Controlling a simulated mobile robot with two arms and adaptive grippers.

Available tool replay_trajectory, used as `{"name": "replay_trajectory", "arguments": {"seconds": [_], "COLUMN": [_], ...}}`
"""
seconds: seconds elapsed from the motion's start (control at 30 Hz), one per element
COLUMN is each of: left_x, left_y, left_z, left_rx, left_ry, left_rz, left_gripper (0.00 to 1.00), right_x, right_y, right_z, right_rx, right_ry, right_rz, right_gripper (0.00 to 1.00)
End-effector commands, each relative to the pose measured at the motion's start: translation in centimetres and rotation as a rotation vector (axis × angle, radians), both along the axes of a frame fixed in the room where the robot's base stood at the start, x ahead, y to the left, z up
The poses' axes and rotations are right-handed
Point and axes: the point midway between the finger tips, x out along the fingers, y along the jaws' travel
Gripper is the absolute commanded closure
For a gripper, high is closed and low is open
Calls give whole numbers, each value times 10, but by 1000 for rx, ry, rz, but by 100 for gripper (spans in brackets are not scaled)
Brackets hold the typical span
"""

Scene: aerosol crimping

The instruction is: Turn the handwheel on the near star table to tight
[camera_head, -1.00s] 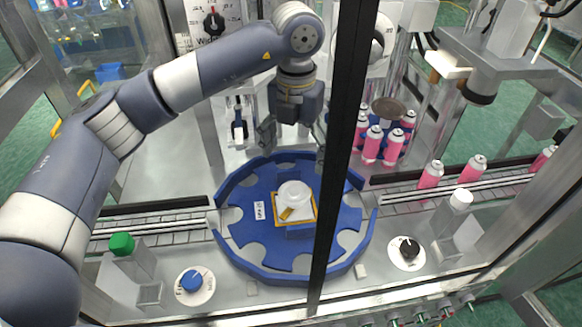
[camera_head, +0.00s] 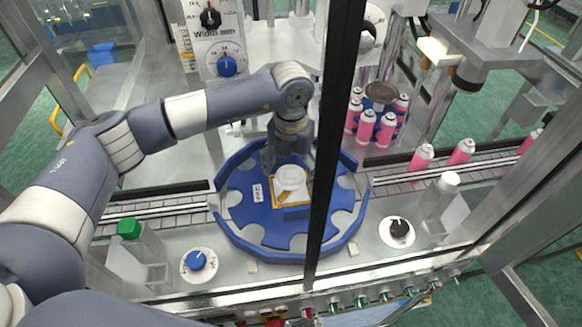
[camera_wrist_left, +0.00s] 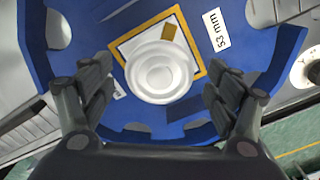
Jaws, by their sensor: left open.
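The near star table (camera_head: 270,236) is a blue disc with round notches and a raised rim. The white round handwheel (camera_head: 291,179) sits at its middle on a yellow-edged square plate. My left gripper (camera_head: 289,162) is open and points down at the handwheel, just behind and above it in the head view. In the left wrist view the handwheel (camera_wrist_left: 158,72) lies between the two spread fingers of the left gripper (camera_wrist_left: 157,82), with gaps on both sides. A yellow mark shows beside the wheel's hub. I cannot tell the exact height between fingers and wheel. My right gripper is not in view.
A dark upright frame post (camera_head: 335,110) crosses in front of the star table's right side. Pink cans (camera_head: 386,127) stand behind right, more on the right conveyor (camera_head: 400,178). Blue (camera_head: 198,261) and black (camera_head: 398,228) knobs flank the table in front. A green button (camera_head: 128,228) is left.

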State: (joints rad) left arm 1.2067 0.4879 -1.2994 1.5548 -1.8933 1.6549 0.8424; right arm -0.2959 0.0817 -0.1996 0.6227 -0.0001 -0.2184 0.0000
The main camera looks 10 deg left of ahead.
Motion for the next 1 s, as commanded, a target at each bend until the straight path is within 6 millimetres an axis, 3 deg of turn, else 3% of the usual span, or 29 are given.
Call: {"name": "replay_trajectory", "arguments": {"seconds": [0.07,0.27,0.67,1.0], "left_x": [0,0,0,0], "left_y": [0,0,0,0], "left_z": [0,0,-3,-7], "left_rx": [0,0,0,2], "left_ry": [0,0,-1,-2], "left_rz": [0,0,-38,-258], "left_gripper": [18,61,62,62], "right_x": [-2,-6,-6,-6], "right_y": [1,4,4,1], "right_z": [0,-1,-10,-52], "right_rx": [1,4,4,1], "right_ry": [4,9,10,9], "right_rz": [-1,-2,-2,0], "right_gripper": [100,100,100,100]}}
